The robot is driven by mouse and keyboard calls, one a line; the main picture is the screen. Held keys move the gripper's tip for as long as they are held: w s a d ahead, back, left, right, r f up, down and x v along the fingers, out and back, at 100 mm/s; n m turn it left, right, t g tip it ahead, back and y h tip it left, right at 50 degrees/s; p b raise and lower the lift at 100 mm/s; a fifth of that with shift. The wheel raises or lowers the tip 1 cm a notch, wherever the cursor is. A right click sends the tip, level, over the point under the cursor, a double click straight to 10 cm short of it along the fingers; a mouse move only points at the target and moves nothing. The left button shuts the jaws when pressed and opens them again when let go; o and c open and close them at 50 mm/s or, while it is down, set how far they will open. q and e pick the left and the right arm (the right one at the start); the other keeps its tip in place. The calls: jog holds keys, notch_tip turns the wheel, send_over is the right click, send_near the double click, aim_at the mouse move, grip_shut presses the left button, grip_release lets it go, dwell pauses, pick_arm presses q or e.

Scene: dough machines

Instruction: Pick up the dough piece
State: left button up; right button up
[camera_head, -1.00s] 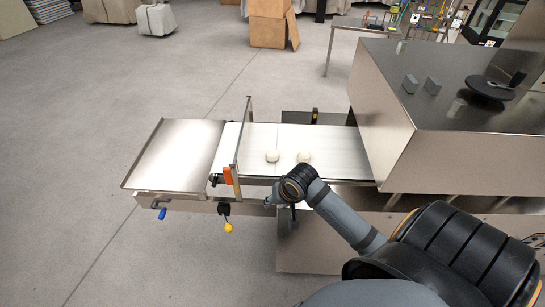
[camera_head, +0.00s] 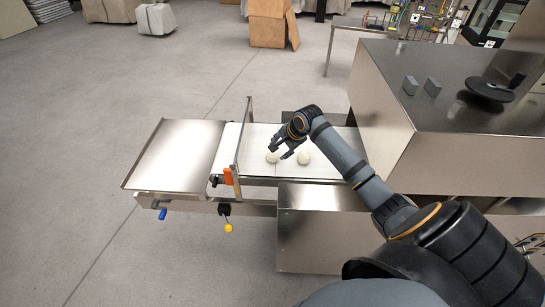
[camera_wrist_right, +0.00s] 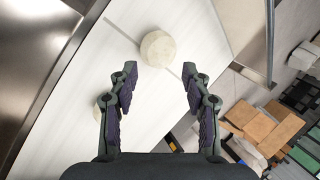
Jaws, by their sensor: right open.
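Two pale round dough pieces lie on the white conveyor belt (camera_head: 328,168). The left dough piece (camera_head: 271,157) and the right dough piece (camera_head: 304,158) sit a short way apart. My right gripper (camera_head: 282,150) is open and empty above the belt, over the dough pieces. In the right wrist view, one dough piece (camera_wrist_right: 158,48) lies ahead of the open fingertips (camera_wrist_right: 160,75), roughly midway between them and beyond. The other dough piece (camera_wrist_right: 103,106) is partly hidden behind the left finger. My left gripper is not in view.
A metal frame (camera_head: 242,138) with an orange part stands across the belt just left of the dough. A bare steel tray (camera_head: 178,155) lies left of it. A large steel machine housing (camera_head: 445,95) rises at the belt's right end.

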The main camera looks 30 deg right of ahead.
aim_at(275, 154)
jog(key=shift+a+p+x, duration=0.2)
jog(key=shift+p+x, duration=0.45)
jog(key=shift+x, duration=2.05)
jog(key=shift+s, duration=0.25)
jog(key=c, duration=0.8)
